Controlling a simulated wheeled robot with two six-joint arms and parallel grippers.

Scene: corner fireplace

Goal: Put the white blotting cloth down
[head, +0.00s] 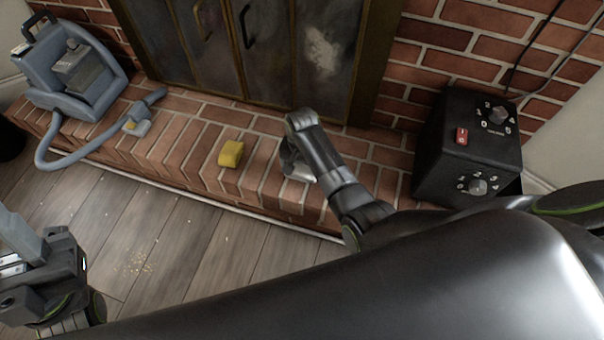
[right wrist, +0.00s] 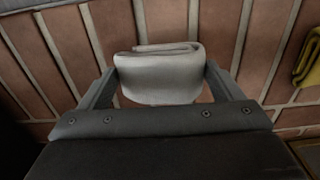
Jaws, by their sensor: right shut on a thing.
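The white blotting cloth (right wrist: 158,78) is a folded, rounded pad between the two fingers of my right gripper (right wrist: 158,72) in the right wrist view. That gripper is shut on it, with a finger against each side. In the head view, my right gripper (head: 291,150) points down over the brick hearth (head: 190,150), and the cloth (head: 301,174) shows only partly beside it. I cannot tell whether the cloth touches the bricks. My left gripper (head: 22,262) is at the lower left above the wood floor, away from the hearth; its jaw opening is unclear.
A black control box (head: 468,145) with dials stands at the right. Fireplace doors (head: 270,45) are behind. Bare brick surrounds the sponge.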

